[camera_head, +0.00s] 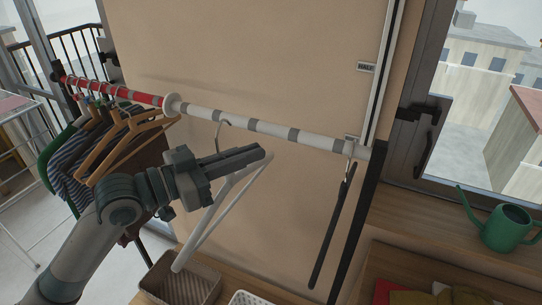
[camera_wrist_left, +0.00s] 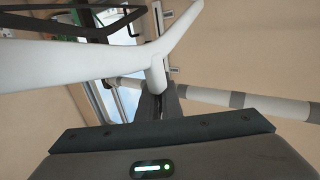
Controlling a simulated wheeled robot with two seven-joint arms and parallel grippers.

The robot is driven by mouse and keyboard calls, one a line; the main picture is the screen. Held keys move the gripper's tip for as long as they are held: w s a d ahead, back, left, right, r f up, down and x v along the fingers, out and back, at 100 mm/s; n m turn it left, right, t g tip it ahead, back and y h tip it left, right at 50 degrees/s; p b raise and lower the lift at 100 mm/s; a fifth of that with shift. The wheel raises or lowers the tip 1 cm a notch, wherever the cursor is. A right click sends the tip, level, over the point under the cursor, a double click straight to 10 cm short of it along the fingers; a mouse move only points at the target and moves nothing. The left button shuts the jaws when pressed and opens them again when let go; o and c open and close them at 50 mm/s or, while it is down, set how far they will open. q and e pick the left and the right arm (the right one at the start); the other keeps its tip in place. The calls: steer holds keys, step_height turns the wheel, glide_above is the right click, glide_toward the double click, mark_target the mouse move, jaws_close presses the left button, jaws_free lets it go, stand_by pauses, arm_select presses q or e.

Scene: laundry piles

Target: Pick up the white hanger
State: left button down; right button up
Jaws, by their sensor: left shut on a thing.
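The white hanger (camera_head: 205,224) hangs below the striped rail in the head view, with its hook (camera_head: 220,130) up at the rail. My left gripper (camera_head: 262,153) is at the hanger's neck, in front of its upper part, and is shut on it. In the left wrist view the white hanger (camera_wrist_left: 90,62) spans the upper left, and its neck runs down to the jaws of my left gripper (camera_wrist_left: 158,102). The gripper hides part of the hanger in the head view. My right gripper is not in view.
The rail (camera_head: 260,127) is red and white at left, white and grey at right. Clothes on wooden hangers (camera_head: 125,140) crowd its left end. A black hanger (camera_head: 333,228) hangs at right. A wicker basket (camera_head: 180,285) stands below. A green watering can (camera_head: 505,228) is at far right.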

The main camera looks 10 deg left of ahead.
mark_target(225, 185)
arm_select(q)
steer(key=v, duration=0.3)
steer(key=shift+s+r+p, duration=0.1)
steer(key=shift+r+p, duration=0.05)
steer(key=shift+p, duration=0.2)
steer(key=shift+p+v, duration=1.55)
steer(key=shift+v, duration=0.65)
steer(key=shift+a, duration=0.1)
steer(key=shift+a, duration=0.1)
